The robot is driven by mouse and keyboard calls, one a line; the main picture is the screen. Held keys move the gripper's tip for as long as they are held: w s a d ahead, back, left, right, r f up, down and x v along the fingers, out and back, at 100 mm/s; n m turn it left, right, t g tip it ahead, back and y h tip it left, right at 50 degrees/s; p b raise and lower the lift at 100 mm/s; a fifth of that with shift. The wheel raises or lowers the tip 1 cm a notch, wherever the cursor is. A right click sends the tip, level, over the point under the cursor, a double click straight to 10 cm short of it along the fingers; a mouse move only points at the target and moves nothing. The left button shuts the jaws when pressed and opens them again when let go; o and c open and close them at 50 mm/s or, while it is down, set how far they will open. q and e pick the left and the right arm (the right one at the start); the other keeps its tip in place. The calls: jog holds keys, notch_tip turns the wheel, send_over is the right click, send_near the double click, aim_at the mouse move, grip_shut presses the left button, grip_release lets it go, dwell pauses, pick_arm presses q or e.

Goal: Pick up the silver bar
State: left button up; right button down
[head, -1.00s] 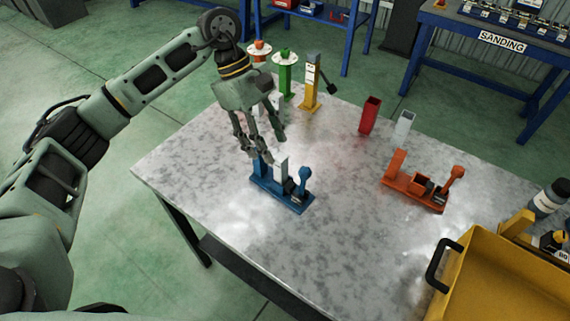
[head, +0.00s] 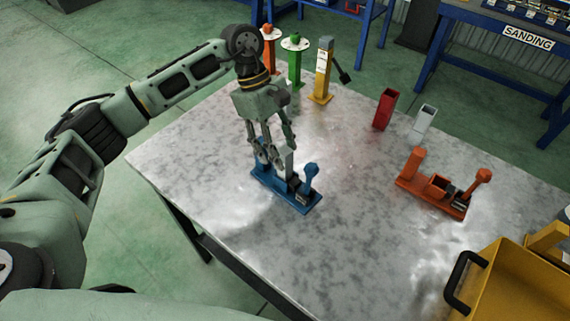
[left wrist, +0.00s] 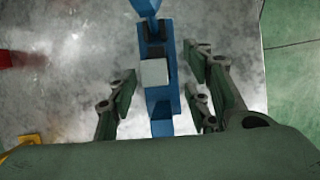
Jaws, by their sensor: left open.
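A silver bar (head: 288,162) stands upright in the blue fixture (head: 306,198) on the metal table. In the left wrist view the silver bar's square top (left wrist: 153,72) shows over the blue base (left wrist: 160,100). My left gripper (head: 277,160) is open and points down at the bar. In the left wrist view its fingers (left wrist: 162,88) lie on either side of the bar with gaps, and it holds nothing. The fingers partly hide the bar and the rear of the fixture in the head view. My right gripper is not in view.
An orange fixture (head: 430,195), a red hollow block (head: 384,109) and a grey hollow block (head: 423,122) stand to the right. Orange (head: 268,52), green (head: 295,67) and yellow (head: 322,72) posts stand behind. A yellow bin (head: 515,285) is at the front right. The table's middle is clear.

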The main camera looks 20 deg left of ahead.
aim_at(290, 172)
pick_arm(q)
jog(key=x, duration=0.1)
jog(key=p+x, duration=0.1)
jog(key=x, duration=0.2)
jog(key=shift+w+f, duration=0.1)
jog(key=shift+w, duration=0.15)
jog(key=shift+c, duration=0.6)
grip_shut()
